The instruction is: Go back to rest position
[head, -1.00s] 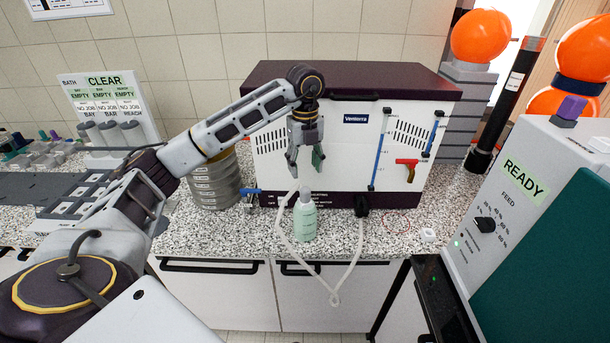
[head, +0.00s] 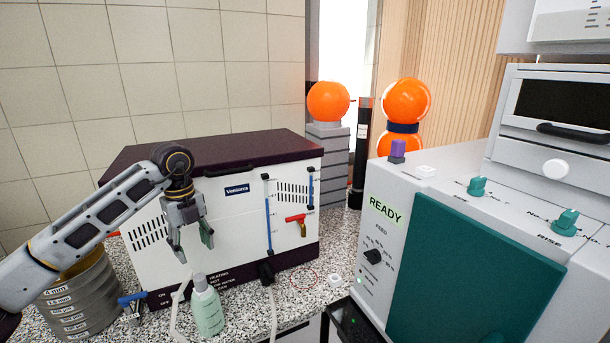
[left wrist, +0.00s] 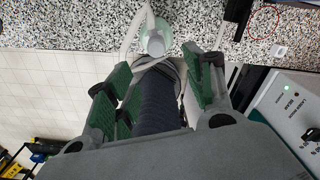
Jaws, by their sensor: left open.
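My left gripper (head: 191,243) is open and empty. It hangs fingers down in front of the white Ventorra bath unit (head: 235,215), above and slightly left of a pale green bottle (head: 207,308) on the counter. In the left wrist view its green-padded fingers (left wrist: 160,90) are spread apart, with nothing between the pads. The bottle's top (left wrist: 155,40) shows beyond them, apart from the fingers. My right gripper is in neither view.
A stack of sieves (head: 80,305) stands left of the bath, beneath my left arm. A grey machine marked READY (head: 385,215) with a teal panel (head: 480,280) fills the right. A pale hose (head: 178,315) runs beside the bottle.

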